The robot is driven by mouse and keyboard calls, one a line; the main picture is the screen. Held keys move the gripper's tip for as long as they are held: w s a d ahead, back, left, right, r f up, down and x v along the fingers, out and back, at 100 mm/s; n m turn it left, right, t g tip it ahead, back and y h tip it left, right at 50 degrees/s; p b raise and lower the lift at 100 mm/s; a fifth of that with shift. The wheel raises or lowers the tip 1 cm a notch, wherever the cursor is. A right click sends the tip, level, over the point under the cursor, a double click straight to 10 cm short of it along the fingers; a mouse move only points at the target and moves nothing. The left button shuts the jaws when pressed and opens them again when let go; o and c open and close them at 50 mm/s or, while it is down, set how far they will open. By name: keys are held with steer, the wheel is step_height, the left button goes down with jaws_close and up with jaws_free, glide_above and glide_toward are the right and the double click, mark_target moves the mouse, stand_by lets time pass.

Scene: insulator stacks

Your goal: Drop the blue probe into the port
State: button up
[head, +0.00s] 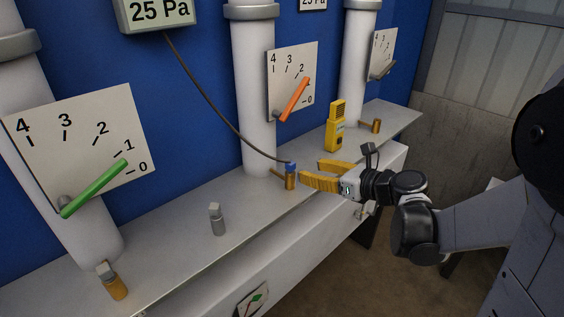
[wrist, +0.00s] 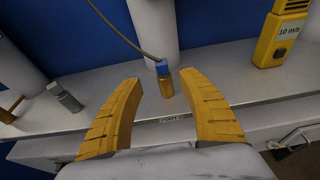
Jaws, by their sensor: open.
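The blue probe (head: 291,167) is a small blue piece at the end of a dark cable. It sits at the top of an upright brass port (head: 290,182) on the grey shelf, in front of the middle white pipe. In the wrist view the blue probe (wrist: 162,67) and brass port (wrist: 166,88) stand between and just beyond my fingertips. How deep the probe sits cannot be told. My gripper (head: 311,171) has two yellow fingers, spread wide and empty. It is just right of the port in the head view and appears apart from the probe.
The cable rises to a 25 Pa display (head: 157,12). A yellow meter (head: 336,126) and another brass fitting (head: 376,126) stand to the right. A grey fitting (head: 217,219) and a grey-topped brass fitting (head: 112,282) stand to the left. Shelf (head: 180,250) between them is clear.

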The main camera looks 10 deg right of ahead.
mark_target(293, 166)
steer(key=b+x, duration=0.1)
steer(key=x, duration=0.3)
steer(key=shift+w+a+f, duration=0.15)
steer(key=b+x, duration=0.2)
steer(key=x, duration=0.3)
steer(key=shift+w, duration=0.1)
jaws_close()
